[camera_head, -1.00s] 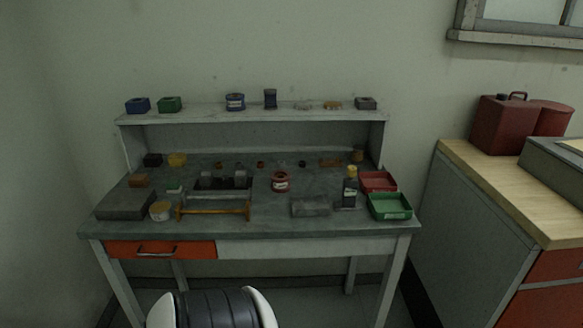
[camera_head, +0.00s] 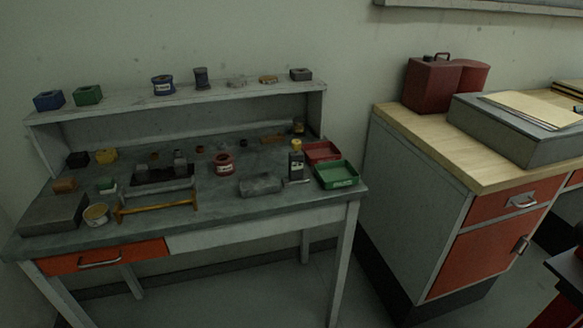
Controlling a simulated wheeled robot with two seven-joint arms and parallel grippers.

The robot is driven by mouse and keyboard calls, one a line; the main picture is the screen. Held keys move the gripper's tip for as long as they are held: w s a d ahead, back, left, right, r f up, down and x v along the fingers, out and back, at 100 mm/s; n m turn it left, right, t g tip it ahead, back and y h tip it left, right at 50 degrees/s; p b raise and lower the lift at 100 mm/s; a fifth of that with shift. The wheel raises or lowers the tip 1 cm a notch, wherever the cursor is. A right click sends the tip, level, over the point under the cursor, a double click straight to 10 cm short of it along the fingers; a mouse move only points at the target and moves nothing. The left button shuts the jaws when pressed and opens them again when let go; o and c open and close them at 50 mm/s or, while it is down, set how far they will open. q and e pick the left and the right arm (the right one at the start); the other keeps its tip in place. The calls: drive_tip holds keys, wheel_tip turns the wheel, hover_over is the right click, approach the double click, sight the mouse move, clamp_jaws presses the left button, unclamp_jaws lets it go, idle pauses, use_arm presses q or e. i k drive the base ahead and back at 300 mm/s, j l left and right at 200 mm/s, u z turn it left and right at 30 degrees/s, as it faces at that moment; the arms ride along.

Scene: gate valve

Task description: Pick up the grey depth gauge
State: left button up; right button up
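The grey workbench (camera_head: 230,241) stands at the left with a raised shelf. I cannot surely pick out the grey depth gauge at this size. A small thin grey piece (camera_head: 298,182) lies at the foot of a dark bottle with a yellow cap (camera_head: 296,160). A grey block (camera_head: 260,184) lies to the left of it on the bench top. A dark holder (camera_head: 163,174) with grey parts in it stands left of the middle, behind a yellow-brown rail (camera_head: 155,206). Neither of my grippers is in view.
Red (camera_head: 322,151) and green (camera_head: 337,174) trays sit at the bench's right end. Blue (camera_head: 48,100) and green (camera_head: 88,95) blocks stand on the shelf. A wood-topped cabinet (camera_head: 440,150) with a red can (camera_head: 428,85) stands right, past a floor gap.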

sight(296, 177)
drive_tip(key=i+j+z, duration=0.1)
drive_tip(key=i+j, duration=0.45)
drive_tip(key=j, duration=0.15)
drive_tip(key=i+j+z, duration=0.15)
drive_tip(key=j, duration=0.25)
drive_tip(key=i, duration=0.1)
